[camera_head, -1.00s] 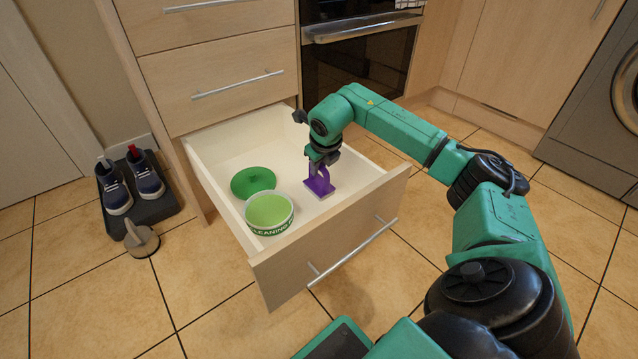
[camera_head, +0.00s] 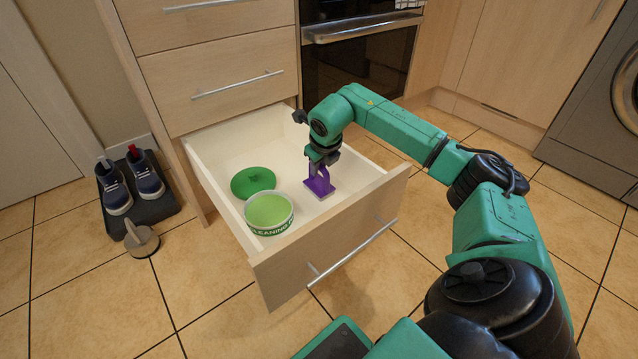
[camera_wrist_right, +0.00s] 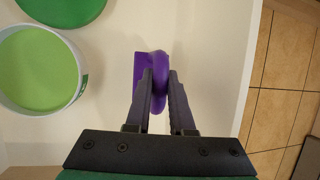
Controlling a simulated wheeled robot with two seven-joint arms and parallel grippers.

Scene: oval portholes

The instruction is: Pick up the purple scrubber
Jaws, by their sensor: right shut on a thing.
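The purple scrubber (camera_head: 320,184) is in the open drawer, right of the green tub, with its flat base down and its handle up. My right gripper (camera_head: 318,162) reaches down into the drawer and is shut on the handle. In the right wrist view the two fingers of my right gripper (camera_wrist_right: 160,88) close on the purple scrubber (camera_wrist_right: 151,66) from both sides. Whether its base touches the drawer floor I cannot tell. My left gripper is not in view.
The open drawer (camera_head: 330,243) also holds a green tub (camera_head: 269,212) and a green lid (camera_head: 253,181). Shoes (camera_head: 146,178) on a dark mat and a grey object (camera_head: 141,240) are on the floor at left. An oven (camera_head: 358,70) stands behind. Tiled floor is clear in front.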

